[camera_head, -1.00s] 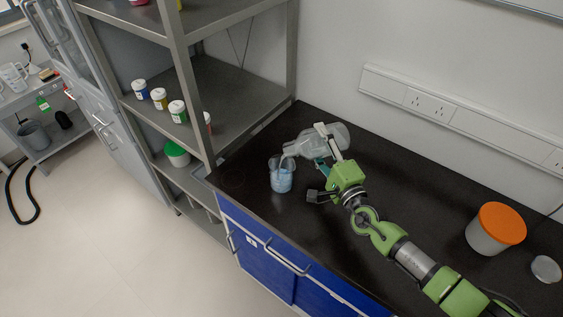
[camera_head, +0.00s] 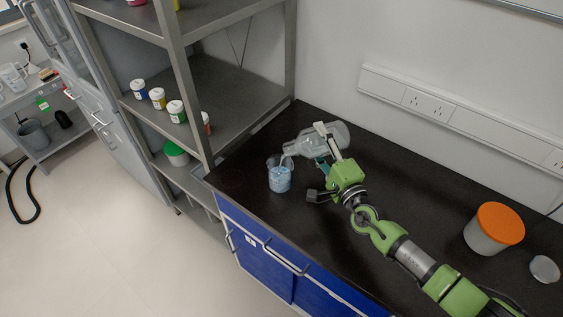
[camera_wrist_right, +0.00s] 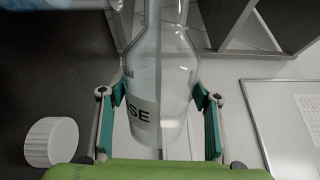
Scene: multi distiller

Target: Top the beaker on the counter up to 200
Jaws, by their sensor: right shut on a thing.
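The beaker (camera_head: 279,180) stands upright on the black counter near its front left edge, with pale blue liquid in it. My right gripper (camera_head: 328,150) is shut on a clear glass bottle (camera_head: 312,140) that lies tilted nearly level, its neck over the beaker's mouth. In the right wrist view the bottle (camera_wrist_right: 160,75) sits between the green finger pads, with a label partly reading "SE". Part of the beaker with blue liquid (camera_wrist_right: 50,4) shows at the top left there. The beaker's markings are too small to read. My left gripper is not in view.
A white tub with an orange lid (camera_head: 498,228) and a small white cap (camera_head: 544,269) are on the counter's right. Metal shelves (camera_head: 215,95) with several small jars stand left of the beaker. A socket strip (camera_head: 450,112) runs along the wall.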

